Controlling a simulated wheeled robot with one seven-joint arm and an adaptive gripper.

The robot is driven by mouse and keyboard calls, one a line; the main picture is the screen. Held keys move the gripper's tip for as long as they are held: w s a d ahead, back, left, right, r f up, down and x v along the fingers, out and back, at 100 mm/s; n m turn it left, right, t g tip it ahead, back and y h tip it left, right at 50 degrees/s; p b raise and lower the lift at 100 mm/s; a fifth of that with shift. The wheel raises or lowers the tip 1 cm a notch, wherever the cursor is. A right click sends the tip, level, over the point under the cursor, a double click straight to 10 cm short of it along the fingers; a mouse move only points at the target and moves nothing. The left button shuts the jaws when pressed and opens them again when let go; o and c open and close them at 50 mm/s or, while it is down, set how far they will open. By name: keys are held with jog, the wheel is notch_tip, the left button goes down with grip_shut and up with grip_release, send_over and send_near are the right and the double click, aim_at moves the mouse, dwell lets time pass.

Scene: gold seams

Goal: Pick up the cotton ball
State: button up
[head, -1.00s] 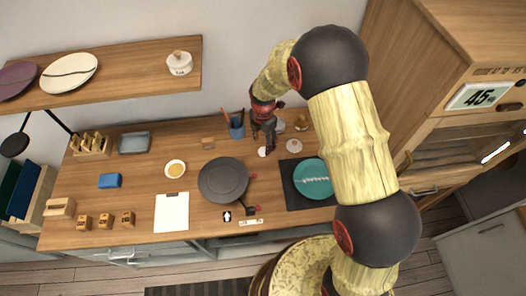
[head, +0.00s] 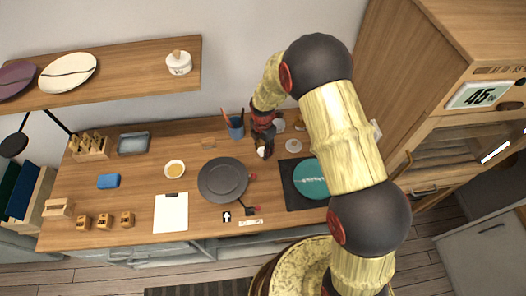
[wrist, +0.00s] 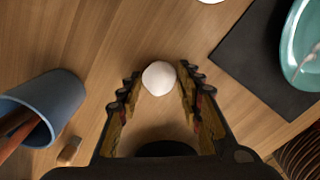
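The cotton ball (wrist: 159,78) is a small white round ball on the wooden counter. In the wrist view it lies between the tips of my gripper's fingers (wrist: 155,86), with a finger on each side. The fingers are apart, and a narrow gap shows beside the ball, clearest on its left. In the head view my gripper (head: 264,147) is low over the counter, and the ball (head: 262,152) shows as a small white spot at its fingertips.
A blue cup (wrist: 48,108) with utensils stands left of my gripper in the wrist view. A teal plate (head: 311,179) on a dark mat (head: 292,196) lies to the right.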

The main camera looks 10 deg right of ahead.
jog(key=c, duration=0.3)
jog(key=shift+r, duration=0.55)
notch_tip(320, 180, up, 2)
jog(key=shift+w+r, duration=0.1)
jog(key=shift+r, duration=0.05)
jog(key=s+d+r, duration=0.2)
jog(key=s+r, duration=0.2)
jog(key=s, duration=0.2)
jog(key=s+d+r+p, duration=0.1)
jog(key=s+d+r, duration=0.1)
jog(key=s+r, duration=0.3)
jog(key=shift+s+d+r, duration=0.25)
jog(key=shift+s+r, duration=0.05)
jog(key=shift+s, duration=0.95)
jog(key=shift+o, duration=0.9)
jog(key=c, duration=0.5)
